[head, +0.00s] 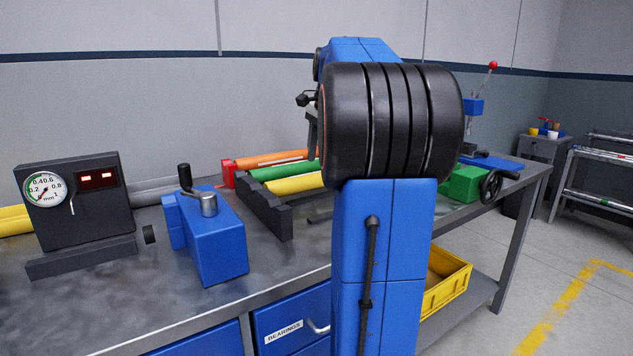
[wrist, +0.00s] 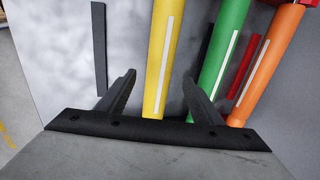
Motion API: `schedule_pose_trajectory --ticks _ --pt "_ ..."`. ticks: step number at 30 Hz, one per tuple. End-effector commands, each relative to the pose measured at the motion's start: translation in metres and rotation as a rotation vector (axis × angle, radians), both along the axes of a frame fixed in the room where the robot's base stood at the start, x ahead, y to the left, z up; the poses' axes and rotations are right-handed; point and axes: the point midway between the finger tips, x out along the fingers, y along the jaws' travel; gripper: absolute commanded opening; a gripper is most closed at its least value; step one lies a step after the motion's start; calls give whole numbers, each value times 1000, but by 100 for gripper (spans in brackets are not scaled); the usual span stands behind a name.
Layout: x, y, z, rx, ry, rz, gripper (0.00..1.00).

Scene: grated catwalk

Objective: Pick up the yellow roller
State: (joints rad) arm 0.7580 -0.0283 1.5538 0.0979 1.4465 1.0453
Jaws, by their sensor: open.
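The yellow roller (head: 296,184) lies on the metal bench in the head view, nearest of a row with a green roller (head: 284,171) and an orange roller (head: 272,160). My blue and black arm hides its right part. In the wrist view the yellow roller (wrist: 166,50), with a pale stripe, runs between the two dark fingers of my gripper (wrist: 159,78). The fingers are spread apart, with a visible gap on each side of the roller. The green roller (wrist: 222,60) lies just right of the right finger, the orange roller (wrist: 268,65) farther right.
A dark slotted rack (head: 264,206) stands at the rollers' left ends. A blue block with a crank (head: 212,240) and a gauge box (head: 75,200) stand left. A green block with a handwheel (head: 466,184) is right. Another yellow cylinder (head: 14,219) shows at the left edge.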

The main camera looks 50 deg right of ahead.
Motion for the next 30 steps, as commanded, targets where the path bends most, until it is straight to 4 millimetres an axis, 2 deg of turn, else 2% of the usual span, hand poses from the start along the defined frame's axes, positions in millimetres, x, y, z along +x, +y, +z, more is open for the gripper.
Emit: schedule_pose_trajectory --ticks 5,10,15,23,26,30 --pt "2 0 -12 1 1 0 60" --pt "5 -1 -36 1 2 1 60" --pt "8 -2 -51 0 0 1 60" --pt "9 -2 -53 0 0 1 60" --pt "9 -2 -53 0 0 1 41" --pt "9 -2 -53 0 0 1 8"
